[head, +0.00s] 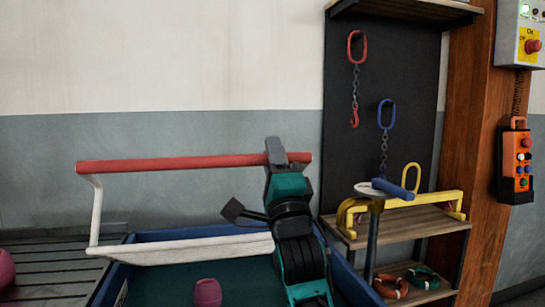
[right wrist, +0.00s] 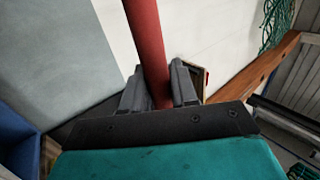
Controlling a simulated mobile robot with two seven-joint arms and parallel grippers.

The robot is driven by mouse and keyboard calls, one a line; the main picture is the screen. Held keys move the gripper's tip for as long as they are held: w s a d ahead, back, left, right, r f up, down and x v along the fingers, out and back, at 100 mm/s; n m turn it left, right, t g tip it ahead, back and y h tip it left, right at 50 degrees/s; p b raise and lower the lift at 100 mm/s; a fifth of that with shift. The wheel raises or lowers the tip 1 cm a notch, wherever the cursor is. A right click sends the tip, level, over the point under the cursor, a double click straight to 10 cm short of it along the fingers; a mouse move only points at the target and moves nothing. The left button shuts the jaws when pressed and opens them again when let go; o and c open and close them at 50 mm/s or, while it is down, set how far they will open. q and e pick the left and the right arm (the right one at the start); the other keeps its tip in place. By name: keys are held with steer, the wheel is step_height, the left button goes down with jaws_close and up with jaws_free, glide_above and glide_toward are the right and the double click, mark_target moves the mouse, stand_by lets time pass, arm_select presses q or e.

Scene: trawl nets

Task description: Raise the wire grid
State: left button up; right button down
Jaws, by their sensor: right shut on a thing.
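A red bar (head: 180,163) runs level across the head view, joined at its left end to a white upright and a white lower rail (head: 200,248). This looks like the handle and frame of the wire grid; I cannot make out its mesh. The frame stands over the blue-rimmed tub (head: 200,233). My right gripper (head: 277,152) is shut on the red bar near its right end. In the right wrist view the red bar (right wrist: 146,40) passes between the two grey fingers (right wrist: 160,88). My arm hides the frame's right side. My left gripper is not in view.
A pink float (head: 207,292) shows in the tub. A slatted surface (head: 45,262) lies at left. At right are a wooden shelf (head: 420,226) with a yellow lifting beam (head: 425,203), hanging chains (head: 355,85) and an orange control pendant (head: 517,160).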

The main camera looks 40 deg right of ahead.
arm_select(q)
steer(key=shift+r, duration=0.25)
arm_select(e)
steer(key=shift+d+r, duration=0.2)
steer(key=shift+r, duration=0.15)
